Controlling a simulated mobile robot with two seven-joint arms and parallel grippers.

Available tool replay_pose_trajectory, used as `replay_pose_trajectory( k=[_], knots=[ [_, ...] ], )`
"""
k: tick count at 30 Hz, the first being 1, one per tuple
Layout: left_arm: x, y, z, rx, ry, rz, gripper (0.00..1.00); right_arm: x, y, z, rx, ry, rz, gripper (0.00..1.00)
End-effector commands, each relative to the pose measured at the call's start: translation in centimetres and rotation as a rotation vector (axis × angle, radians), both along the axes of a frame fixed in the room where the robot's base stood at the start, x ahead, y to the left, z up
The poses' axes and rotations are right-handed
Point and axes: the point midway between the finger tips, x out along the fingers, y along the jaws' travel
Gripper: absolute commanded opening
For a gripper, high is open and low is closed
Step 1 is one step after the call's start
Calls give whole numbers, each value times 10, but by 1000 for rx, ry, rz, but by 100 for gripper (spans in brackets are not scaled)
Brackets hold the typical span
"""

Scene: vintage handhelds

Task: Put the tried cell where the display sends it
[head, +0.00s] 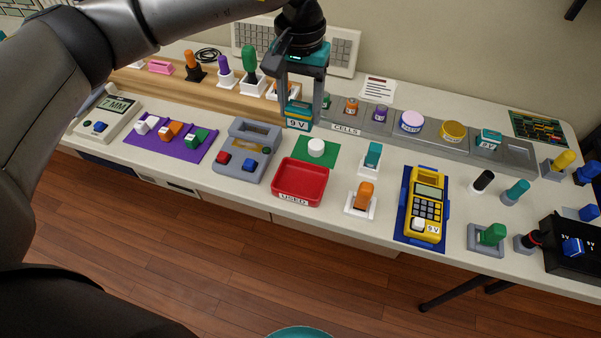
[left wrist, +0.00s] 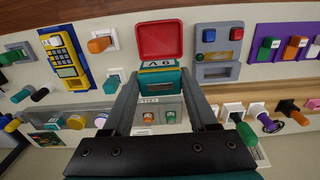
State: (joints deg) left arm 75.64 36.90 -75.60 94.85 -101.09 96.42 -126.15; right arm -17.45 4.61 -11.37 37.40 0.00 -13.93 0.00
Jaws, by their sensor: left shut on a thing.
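My left gripper (head: 300,112) is shut on a teal cell (head: 297,117) labelled 9 V, near the left end of the cell rack. In the left wrist view the cell (left wrist: 158,82) sits between the fingertips. A red tray (head: 283,203) labelled USED lies in front of it and to the left. The grey rack (head: 520,158) labelled CELLS holds several round cells and another teal 9 V one (head: 488,139). A yellow handheld (head: 410,190) with a small screen stands on a blue mat; its screen text is too small to read. My right gripper is out of view.
A grey device (head: 228,170) with a red and a blue button stands left of the red tray. A green mat (head: 327,157) bears a white knob. A meter (head: 118,105) reads 7 MM. Coloured plugs stand at the right, beside a black box (head: 565,265).

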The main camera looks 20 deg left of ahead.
Motion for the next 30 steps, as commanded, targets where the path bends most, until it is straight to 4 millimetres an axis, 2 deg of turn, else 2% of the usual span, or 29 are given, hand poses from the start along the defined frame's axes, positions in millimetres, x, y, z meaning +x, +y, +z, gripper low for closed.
replay_pose_trajectory(
  k=[2,5,15,21,30],
  knots=[
    [0,0,1,0,3,0,0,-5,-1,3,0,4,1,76],
    [0,0,-10,0,5,2,0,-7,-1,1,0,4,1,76],
    [-1,-1,-100,0,8,2,0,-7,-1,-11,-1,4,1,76],
    [0,-1,-143,0,5,1,0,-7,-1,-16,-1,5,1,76],
    [0,0,-167,0,4,2,0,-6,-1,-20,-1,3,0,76]
  ],
)
